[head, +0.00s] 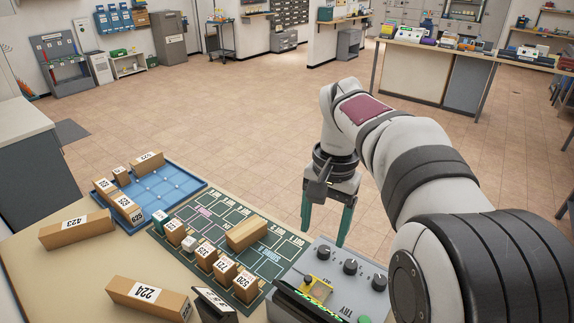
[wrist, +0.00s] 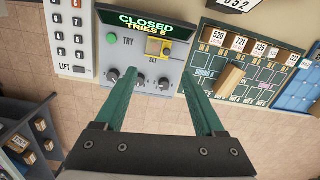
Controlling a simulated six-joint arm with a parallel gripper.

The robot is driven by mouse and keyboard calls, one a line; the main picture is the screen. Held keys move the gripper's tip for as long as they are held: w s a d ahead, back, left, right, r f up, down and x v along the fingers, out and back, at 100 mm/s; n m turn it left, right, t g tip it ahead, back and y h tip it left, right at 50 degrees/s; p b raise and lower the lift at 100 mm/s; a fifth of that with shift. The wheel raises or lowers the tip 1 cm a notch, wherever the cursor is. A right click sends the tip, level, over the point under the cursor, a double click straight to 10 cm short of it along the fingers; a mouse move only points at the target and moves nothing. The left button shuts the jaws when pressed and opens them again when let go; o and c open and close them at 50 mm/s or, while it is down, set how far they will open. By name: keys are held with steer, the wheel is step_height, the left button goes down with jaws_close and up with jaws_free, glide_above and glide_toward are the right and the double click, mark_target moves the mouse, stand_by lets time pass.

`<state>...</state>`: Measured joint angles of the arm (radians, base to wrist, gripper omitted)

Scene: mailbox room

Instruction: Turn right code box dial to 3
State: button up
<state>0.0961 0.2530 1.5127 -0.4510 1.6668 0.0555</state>
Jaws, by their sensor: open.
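The code box (head: 335,258) is grey, with three black dials in a row. In the wrist view the code box (wrist: 145,57) has a display reading CLOSED, TRIES 5, a green button by TRY and a yellow part by SET. Its right dial (wrist: 164,86) shows in the wrist view between my fingers, and appears at the row's left in the head view (head: 322,252). Its setting is too small to read. My gripper (head: 323,238) is open and empty, with two green fingers pointing down near the far side of the box. In the wrist view my gripper (wrist: 160,75) straddles the right dial's picture; contact cannot be told.
A dark green board (head: 205,208) with numbered blocks stands beside the box. A blue tray (head: 150,190) with blocks is farther left. Long wooden blocks (head: 148,294) lie on the table. A keypad panel (wrist: 70,38) adjoins the box. Open floor lies beyond the table.

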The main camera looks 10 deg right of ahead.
steer(key=m, duration=0.1)
glide_above(324, 249)
step_height(324, 249, down, 3)
steer(key=shift+h, duration=0.3)
step_height(324, 249, down, 16)
steer(key=shift+r, duration=0.1)
jaws_close()
